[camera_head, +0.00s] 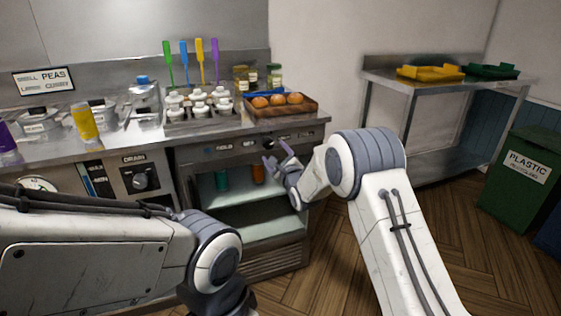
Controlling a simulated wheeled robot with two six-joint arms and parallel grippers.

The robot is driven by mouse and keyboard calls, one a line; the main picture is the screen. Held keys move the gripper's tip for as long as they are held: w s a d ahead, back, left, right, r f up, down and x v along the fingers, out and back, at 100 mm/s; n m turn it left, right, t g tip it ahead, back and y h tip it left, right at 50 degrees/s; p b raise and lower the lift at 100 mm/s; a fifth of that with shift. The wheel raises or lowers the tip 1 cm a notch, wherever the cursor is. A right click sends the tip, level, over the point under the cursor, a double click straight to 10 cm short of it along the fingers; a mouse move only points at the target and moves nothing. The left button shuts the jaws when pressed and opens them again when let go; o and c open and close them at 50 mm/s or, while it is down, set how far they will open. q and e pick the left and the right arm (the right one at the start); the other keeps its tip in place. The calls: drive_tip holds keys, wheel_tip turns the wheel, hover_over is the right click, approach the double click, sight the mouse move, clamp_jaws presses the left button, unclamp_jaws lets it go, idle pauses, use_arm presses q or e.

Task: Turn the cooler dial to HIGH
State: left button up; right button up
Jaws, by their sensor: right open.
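The cooler (262,226) is the open-fronted unit under the counter, with a dark control strip along its top. The cooler dial (268,143) is a small dark knob on the right part of that strip. Its pointer and setting marks are too small to read. My right gripper (277,156) is open, with its purple-grey fingers at the dial, one finger above right and one below left. I cannot tell whether they touch it. My left arm crosses the lower left, and its gripper is out of view.
A drain knob (146,179) is on the panel to the left. A wooden tray of round brown items (306,107) and a rack of white-topped jars (202,118) stand on the counter above. A steel table (450,88) and a green bin (512,190) are at right.

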drive_tip(key=shift+v, duration=2.8)
